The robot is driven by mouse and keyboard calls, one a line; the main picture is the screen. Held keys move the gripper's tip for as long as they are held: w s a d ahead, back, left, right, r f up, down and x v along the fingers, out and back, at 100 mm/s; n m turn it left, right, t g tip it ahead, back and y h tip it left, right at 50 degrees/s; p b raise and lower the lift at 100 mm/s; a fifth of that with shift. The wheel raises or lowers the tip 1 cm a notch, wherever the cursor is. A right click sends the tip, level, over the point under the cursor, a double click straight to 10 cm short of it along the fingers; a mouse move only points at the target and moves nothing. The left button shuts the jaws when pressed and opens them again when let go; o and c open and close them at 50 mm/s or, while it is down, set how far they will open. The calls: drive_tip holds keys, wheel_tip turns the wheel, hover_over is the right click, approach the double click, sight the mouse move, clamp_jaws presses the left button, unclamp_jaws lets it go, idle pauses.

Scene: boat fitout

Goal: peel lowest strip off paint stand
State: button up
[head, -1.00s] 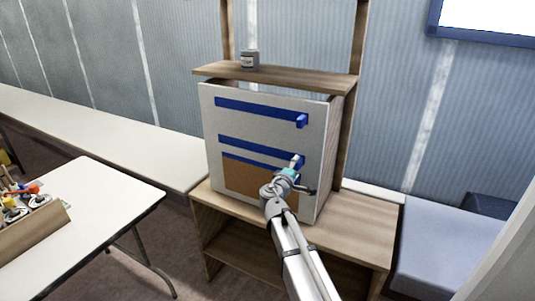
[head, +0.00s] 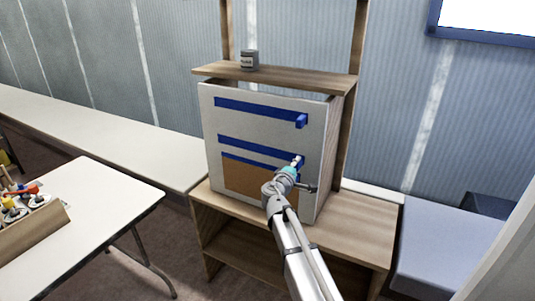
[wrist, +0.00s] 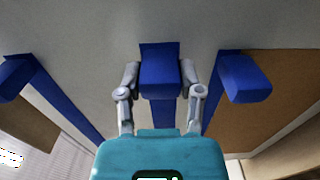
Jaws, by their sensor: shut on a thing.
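The pale paint stand (head: 255,122) stands on a wooden bench and carries three blue strips, each with a raised tab at its right end. The top strip (head: 250,109) is well above the other two. The middle strip (head: 250,145) and the lowest strip (head: 245,160), along the brown panel's upper edge, lie close together. My gripper (wrist: 160,75) is shut on the middle strip's tab. In the wrist view the lowest strip's tab (wrist: 245,78) stands free just right of my fingers, beside the brown area. The top strip's tab (wrist: 14,75) is at far left.
The brown panel (head: 245,177) covers the stand's lower face. A wooden shelf (head: 300,80) with a small grey can (head: 249,59) is above. The wooden bench (head: 350,220) supports the stand. A white table (head: 110,195) with a toolbox (head: 40,228) is at left.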

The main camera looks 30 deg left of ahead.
drive_tip(key=shift+s, duration=0.2)
drive_tip(key=shift+c, duration=0.2)
drive_tip(key=shift+s+d, duration=0.1)
drive_tip(key=shift+s, duration=1.25)
drive_tip(key=s+d, duration=0.1)
drive_tip(key=s, duration=0.7)
idle(0.5)
drive_tip(key=shift+w, duration=0.1)
